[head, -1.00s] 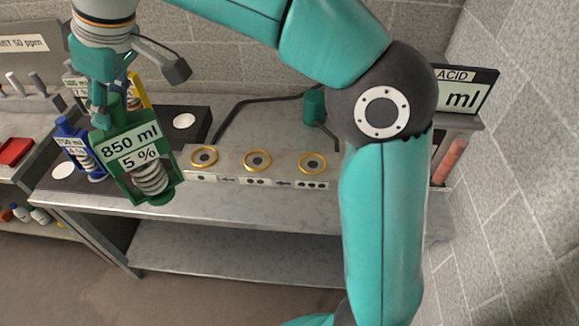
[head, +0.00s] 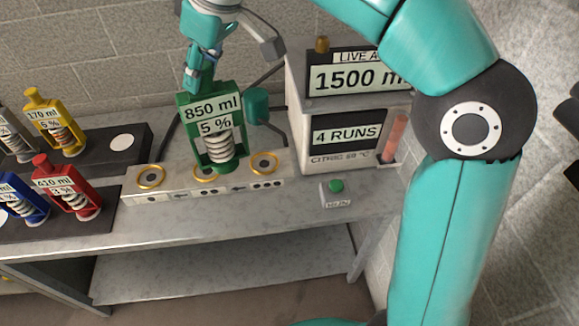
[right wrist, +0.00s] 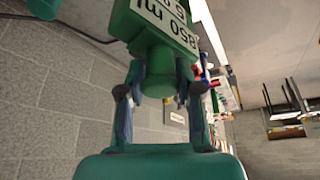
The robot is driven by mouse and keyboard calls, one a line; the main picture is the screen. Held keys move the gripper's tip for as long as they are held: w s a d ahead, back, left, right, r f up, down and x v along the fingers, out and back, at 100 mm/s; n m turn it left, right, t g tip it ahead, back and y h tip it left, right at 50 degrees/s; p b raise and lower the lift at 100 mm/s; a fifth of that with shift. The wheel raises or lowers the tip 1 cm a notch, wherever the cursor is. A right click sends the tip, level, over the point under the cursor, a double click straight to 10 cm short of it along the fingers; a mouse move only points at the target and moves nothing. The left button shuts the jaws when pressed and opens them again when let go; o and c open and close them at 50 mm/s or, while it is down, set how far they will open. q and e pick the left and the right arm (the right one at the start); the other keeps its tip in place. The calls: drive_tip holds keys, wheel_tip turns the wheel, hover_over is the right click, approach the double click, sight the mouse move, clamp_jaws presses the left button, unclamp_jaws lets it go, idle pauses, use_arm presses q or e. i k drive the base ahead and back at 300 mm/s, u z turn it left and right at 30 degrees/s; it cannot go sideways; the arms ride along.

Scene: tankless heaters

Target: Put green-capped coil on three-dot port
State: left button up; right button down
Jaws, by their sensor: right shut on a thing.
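The green-capped coil (head: 211,128), a green frame around a pale coil labelled 850 ml, 5 %, hangs roughly upright from my right gripper (head: 199,84). In the right wrist view, the gripper's fingers (right wrist: 160,88) are shut on the green cap (right wrist: 160,70). The coil's lower end overlaps the middle port (head: 203,175) in the picture and partly hides it; I cannot tell its height above it. The three-dot port (head: 264,163), a gold ring at the right end of the grey manifold (head: 225,188), is empty. My left gripper is not in view.
The left port (head: 151,177) is empty. Yellow (head: 66,130), red (head: 68,190) and blue (head: 22,200) coils stand on dark trays at left. At right are a heater box with displays (head: 345,135) and a green button (head: 336,186). A teal fixture (head: 256,105) stands behind the ports.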

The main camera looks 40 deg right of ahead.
sight(264, 164)
drive_tip(key=z, duration=0.45)
drive_tip(key=k, duration=1.15)
drive_tip(key=z, duration=0.2)
drive_tip(key=i, duration=1.7)
drive_tip(key=u, duration=0.25)
